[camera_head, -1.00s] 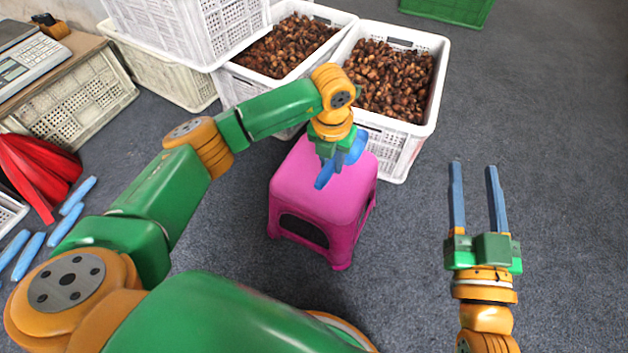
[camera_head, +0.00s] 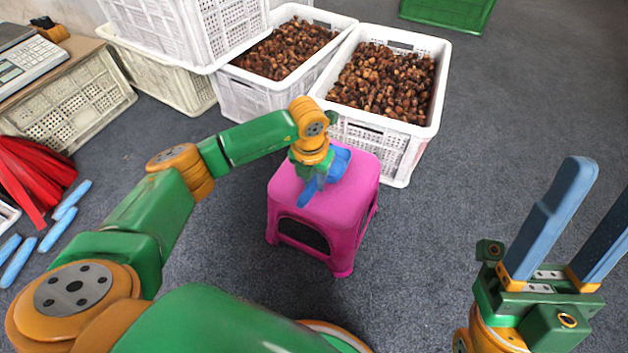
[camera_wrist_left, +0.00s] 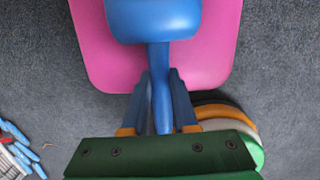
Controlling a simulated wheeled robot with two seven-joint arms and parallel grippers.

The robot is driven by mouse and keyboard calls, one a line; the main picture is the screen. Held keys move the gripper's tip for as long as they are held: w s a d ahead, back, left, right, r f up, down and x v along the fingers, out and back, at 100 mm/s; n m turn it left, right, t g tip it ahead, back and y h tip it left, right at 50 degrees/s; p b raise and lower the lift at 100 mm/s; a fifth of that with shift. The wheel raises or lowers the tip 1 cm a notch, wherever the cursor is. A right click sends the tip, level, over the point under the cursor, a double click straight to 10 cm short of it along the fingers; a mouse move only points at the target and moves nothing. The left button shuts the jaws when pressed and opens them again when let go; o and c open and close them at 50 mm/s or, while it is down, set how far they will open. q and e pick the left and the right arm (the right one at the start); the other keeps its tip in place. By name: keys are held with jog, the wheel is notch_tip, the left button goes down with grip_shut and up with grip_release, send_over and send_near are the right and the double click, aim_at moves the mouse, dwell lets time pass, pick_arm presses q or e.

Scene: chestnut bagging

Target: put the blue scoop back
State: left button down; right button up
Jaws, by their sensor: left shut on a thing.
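The blue scoop (camera_head: 338,163) is over the pink stool (camera_head: 322,205), its bowl at the stool top. In the left wrist view the scoop's bowl (camera_wrist_left: 153,18) is at the top and its handle runs down between the fingers of my left gripper (camera_wrist_left: 160,92). My left gripper (camera_head: 308,178) is shut on the handle. Whether the scoop touches the stool I cannot tell. My right gripper (camera_head: 585,225) is open and empty, its blue fingers apart, at the right of the head view.
Two white crates of chestnuts (camera_head: 388,85) (camera_head: 285,47) stand behind the stool. Red bags (camera_head: 35,175) and blue rods (camera_head: 58,230) lie at the left. A scale (camera_head: 30,62) rests on a surface at the far left. The grey floor right of the stool is clear.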

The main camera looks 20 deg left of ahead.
pick_arm(q)
jog(key=shift+f, duration=0.1)
jog(key=c, duration=0.7)
grip_release()
